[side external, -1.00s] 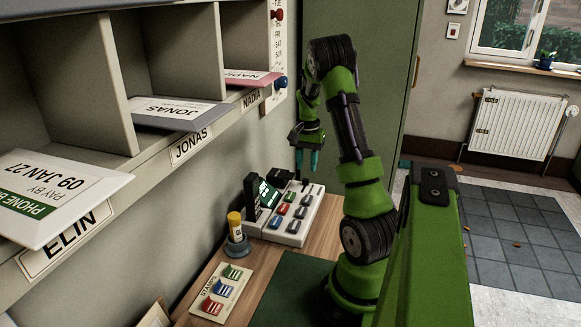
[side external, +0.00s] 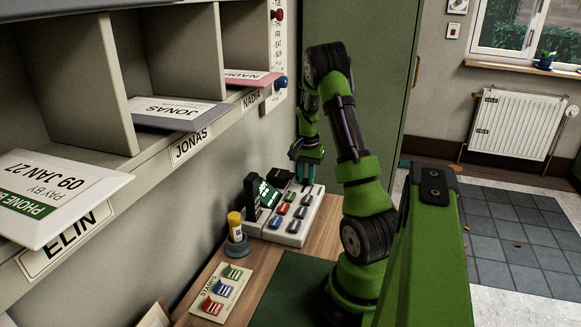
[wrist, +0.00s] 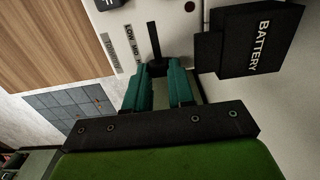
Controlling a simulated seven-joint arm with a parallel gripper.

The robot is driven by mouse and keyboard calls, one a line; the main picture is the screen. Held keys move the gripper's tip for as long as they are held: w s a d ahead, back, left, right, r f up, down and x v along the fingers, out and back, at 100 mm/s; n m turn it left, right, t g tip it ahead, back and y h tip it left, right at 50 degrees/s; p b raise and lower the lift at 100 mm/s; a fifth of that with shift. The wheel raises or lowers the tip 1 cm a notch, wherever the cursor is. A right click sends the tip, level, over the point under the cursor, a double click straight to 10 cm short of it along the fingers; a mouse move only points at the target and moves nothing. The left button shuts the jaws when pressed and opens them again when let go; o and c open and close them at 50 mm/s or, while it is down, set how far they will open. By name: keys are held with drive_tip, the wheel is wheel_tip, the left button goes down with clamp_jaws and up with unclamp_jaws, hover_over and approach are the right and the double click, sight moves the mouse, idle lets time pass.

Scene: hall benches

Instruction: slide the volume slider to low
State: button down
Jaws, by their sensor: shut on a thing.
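The volume slider's dark slot (wrist: 153,40) shows in the wrist view on a pale panel, beside a strip (wrist: 130,45) reading LOW at the top, then MID and HI downward. My gripper (wrist: 162,68) is at the lower, HI end of the slot.
A black BATTERY box (wrist: 250,40) stands close right of my fingers in the wrist view. The console carries several coloured and grey buttons and a tilted screen (side external: 268,195).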

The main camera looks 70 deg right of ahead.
sight(302, 191)
drive_tip(key=shift+a, duration=2.3)
drive_tip(key=c, duration=1.2)
unclamp_jaws()
drive_tip(key=shift+c, duration=0.2)
drive_tip(key=shift+d+r, duration=0.1)
drive_tip(key=shift+r, duration=0.15)
wheel_tip(302, 191, up, 16)
drive_tip(key=shift+r, duration=0.2)
